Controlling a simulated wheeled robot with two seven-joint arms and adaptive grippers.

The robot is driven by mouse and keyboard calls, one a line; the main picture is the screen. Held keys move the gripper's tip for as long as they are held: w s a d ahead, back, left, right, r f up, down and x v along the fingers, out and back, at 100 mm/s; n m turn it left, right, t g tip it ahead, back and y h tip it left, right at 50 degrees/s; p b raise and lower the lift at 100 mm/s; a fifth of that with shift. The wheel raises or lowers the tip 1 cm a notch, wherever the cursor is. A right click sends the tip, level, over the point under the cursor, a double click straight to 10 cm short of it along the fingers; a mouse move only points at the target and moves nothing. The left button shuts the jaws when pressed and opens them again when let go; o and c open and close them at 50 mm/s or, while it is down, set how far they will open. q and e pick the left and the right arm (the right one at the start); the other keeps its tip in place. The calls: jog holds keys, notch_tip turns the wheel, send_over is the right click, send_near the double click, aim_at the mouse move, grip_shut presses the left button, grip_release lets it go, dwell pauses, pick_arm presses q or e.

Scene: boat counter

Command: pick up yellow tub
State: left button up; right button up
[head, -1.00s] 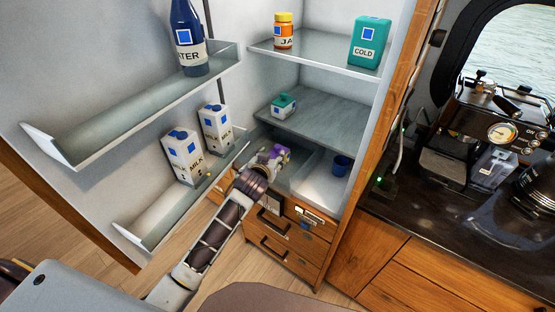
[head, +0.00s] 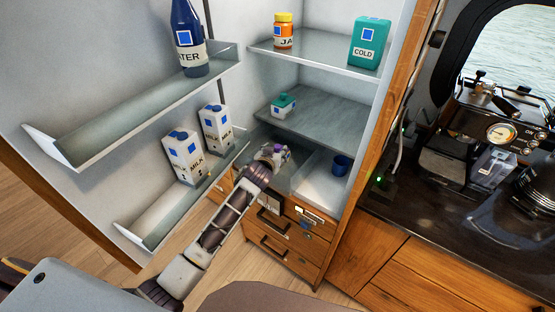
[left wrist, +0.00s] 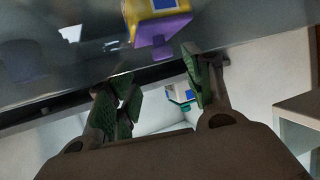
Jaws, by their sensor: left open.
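The yellow tub with a purple lid (left wrist: 160,28) shows at the top of the left wrist view, ahead of my fingers and cut off by the frame's top edge. In the head view only a bit of its purple lid (head: 281,149) shows beside my left gripper (head: 272,157), which hides the rest. In the left wrist view my left gripper (left wrist: 160,88) is open, with its two green-padded fingers apart and nothing between them. The tub is beyond the fingertips. My right gripper is not in view.
A teal-lidded tub (head: 284,105) sits on the shelf above. A blue cup (head: 341,165) stands to the right in the lower compartment. Milk cartons (head: 183,157) stand on the open door's rack to the left. Wooden drawers (head: 285,245) lie below.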

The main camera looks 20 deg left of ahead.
aim_at(277, 148)
pick_arm(q)
jog(key=shift+w, duration=0.1)
jog(key=shift+w+a+f+p, duration=0.2)
jog(key=shift+w+f, duration=0.15)
jog(key=shift+w, duration=0.2)
jog(key=shift+w+a+f+p, duration=0.1)
jog(key=shift+w+f+p, duration=0.1)
jog(key=shift+w+f, duration=0.25)
jog(key=shift+x, duration=1.25)
grip_shut()
